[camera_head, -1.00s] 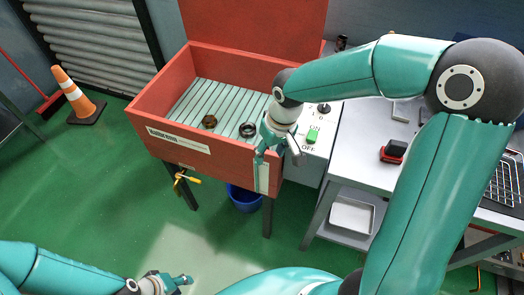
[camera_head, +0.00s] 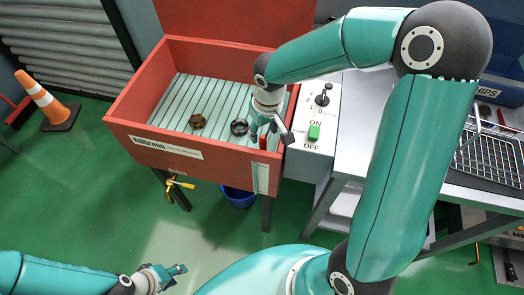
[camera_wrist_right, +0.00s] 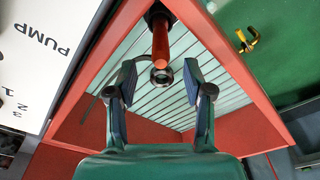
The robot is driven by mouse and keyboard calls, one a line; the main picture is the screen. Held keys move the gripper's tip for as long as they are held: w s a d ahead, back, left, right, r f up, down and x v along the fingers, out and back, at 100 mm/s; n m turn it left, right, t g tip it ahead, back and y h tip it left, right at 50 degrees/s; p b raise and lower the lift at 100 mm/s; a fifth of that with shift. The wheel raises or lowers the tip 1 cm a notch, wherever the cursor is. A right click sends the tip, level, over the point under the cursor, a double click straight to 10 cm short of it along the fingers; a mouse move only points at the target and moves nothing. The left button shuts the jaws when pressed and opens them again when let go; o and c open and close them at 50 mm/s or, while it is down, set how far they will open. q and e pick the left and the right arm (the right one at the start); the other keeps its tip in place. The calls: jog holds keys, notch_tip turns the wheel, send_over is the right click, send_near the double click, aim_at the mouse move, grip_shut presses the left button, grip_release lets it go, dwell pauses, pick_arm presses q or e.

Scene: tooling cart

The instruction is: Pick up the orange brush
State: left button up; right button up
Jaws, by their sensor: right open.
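In the right wrist view, the orange brush (camera_wrist_right: 160,42) shows as an orange handle with a black end at the top of the picture. It lies ahead of my right gripper (camera_wrist_right: 160,82), between the lines of its two fingers, apart from them. The gripper is open and empty. In the head view, my right gripper (camera_head: 270,137) hangs over the front right part of the red wash basin (camera_head: 215,160). A small orange piece (camera_head: 263,142) shows between its fingers, probably the brush; the rest is hidden. My left gripper (camera_head: 176,274) is low at the bottom left, away from the basin.
A brown ring (camera_head: 197,121) and a dark ring (camera_head: 239,127) lie on the basin's slatted floor. The basin's walls surround the right gripper's area. A switch panel (camera_head: 314,115) adjoins the right wall. A wire rack (camera_head: 488,158) is on the bench farther right.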

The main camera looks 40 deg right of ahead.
aim_at(262, 144)
jog(key=shift+w+f, duration=0.15)
jog(key=shift+f, duration=1.75)
jog(key=shift+w+f, duration=0.15)
jog(key=shift+f, duration=1.7)
grip_shut()
